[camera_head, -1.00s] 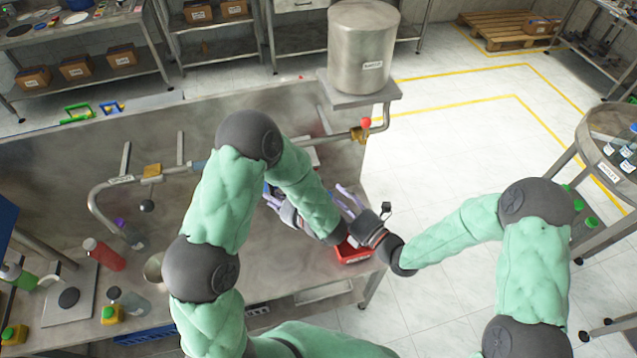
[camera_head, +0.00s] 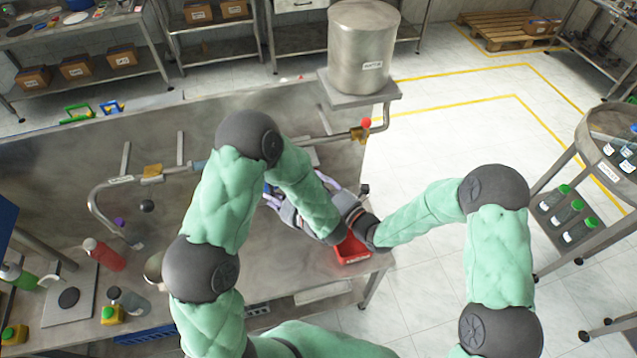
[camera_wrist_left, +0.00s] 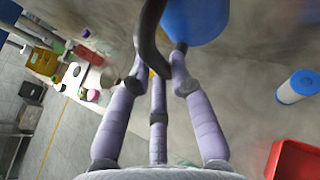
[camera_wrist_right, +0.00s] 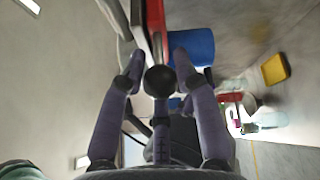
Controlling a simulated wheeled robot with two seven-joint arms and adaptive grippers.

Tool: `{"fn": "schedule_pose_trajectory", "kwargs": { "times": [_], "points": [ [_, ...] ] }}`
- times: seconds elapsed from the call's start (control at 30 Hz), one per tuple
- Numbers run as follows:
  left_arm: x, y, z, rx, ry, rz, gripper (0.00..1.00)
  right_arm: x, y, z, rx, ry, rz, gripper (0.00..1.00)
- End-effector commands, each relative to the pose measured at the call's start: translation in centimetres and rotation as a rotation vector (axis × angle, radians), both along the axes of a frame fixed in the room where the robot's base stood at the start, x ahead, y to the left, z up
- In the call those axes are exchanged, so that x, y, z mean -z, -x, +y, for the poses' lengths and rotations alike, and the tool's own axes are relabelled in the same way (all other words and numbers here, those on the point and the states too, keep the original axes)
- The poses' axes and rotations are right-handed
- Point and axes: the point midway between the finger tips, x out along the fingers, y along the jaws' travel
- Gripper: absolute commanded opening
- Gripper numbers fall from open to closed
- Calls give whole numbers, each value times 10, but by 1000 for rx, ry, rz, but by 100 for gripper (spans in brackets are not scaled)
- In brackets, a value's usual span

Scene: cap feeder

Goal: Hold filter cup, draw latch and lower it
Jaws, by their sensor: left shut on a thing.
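The blue filter cup (camera_wrist_left: 195,18) shows at the top of the left wrist view, with a dark curved handle in front of it. My left gripper (camera_wrist_left: 160,75) is shut on that handle. In the head view my left gripper (camera_head: 270,197) is mostly behind my own arm. In the right wrist view a black ball knob (camera_wrist_right: 160,80), which looks like the latch knob, lies between the spread fingers of my right gripper (camera_wrist_right: 158,68). A red bar (camera_wrist_right: 155,25) is just above it, and the blue cup (camera_wrist_right: 192,47) is behind the right finger. Contact with the knob cannot be told.
A red bin (camera_head: 352,252) sits at the table's right front edge, under my right wrist. A pipe with a red-knobbed valve (camera_head: 366,123) and a steel tank (camera_head: 363,50) stand behind. Bottles (camera_head: 104,254) stand at the left. The table's back is fairly clear.

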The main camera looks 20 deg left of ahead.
Motion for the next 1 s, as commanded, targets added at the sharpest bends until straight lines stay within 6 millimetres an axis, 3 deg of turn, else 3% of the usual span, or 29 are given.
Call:
{"fn": "schedule_pose_trajectory", "kwargs": {
  "times": [0.03, 0.07, 0.27, 0.7, 1.0],
  "points": [
    [3, 2, 0, 1, 2, 10, 0, 0, 0, 0, 0, 0, 0, 7],
    [3, 2, 0, 0, 2, 10, 0, 0, 0, 0, 0, 0, 0, 0],
    [3, 3, 0, 0, 1, 10, 0, 0, -2, -2, 3, 0, 0, 0],
    [2, 2, 0, -1, 0, 6, 0, 0, -40, -64, 7, -1, -1, 0],
    [0, 0, 0, -1, -1, 1, 0, 0, -43, -69, 7, 1, -1, 0]
  ]
}}
